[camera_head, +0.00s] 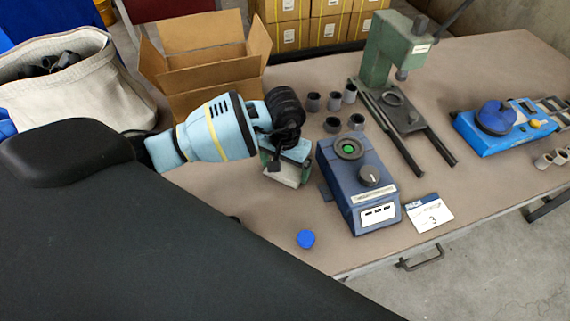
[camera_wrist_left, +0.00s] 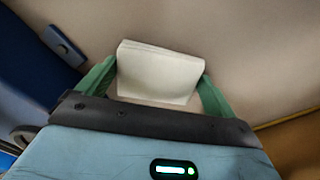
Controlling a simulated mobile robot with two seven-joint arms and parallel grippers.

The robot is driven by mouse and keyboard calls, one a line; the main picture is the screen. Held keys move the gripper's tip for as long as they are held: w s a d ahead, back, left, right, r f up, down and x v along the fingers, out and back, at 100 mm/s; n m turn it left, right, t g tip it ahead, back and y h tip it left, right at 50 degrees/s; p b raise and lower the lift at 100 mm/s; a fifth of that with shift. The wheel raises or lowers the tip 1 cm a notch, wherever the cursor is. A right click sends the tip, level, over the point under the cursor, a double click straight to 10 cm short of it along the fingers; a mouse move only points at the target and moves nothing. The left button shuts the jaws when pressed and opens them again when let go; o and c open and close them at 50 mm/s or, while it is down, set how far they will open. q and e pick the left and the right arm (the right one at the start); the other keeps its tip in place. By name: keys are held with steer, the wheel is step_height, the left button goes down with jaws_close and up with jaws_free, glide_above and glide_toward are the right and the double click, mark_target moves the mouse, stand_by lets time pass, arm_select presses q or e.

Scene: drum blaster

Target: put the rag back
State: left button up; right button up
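The rag (camera_wrist_left: 160,73) is a white folded cloth block in the left wrist view. It sits between the green fingers of my left gripper (camera_wrist_left: 160,80), which press close on both its sides with no clear gap. In the head view the left gripper (camera_head: 288,168) points down left of the blue device, low over the table, and a pale part of the rag (camera_head: 281,178) shows under its fingers. I cannot tell whether the rag still touches the table (camera_head: 260,225). My right gripper is not in view.
A blue device (camera_head: 362,195) with a knob stands just right of the gripper, with several grey rings behind it. A green press (camera_head: 392,60), an open carton (camera_head: 205,60) and a cloth bin (camera_head: 75,95) stand around. A blue cap (camera_head: 306,239) lies near the front edge.

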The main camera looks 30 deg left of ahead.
mark_target(285, 168)
arm_select(q)
steer(key=shift+o, duration=0.6)
steer(key=shift+r, duration=0.55)
step_height(285, 168, up, 11)
steer(key=shift+r, duration=0.2)
steer(key=shift+f, duration=0.1)
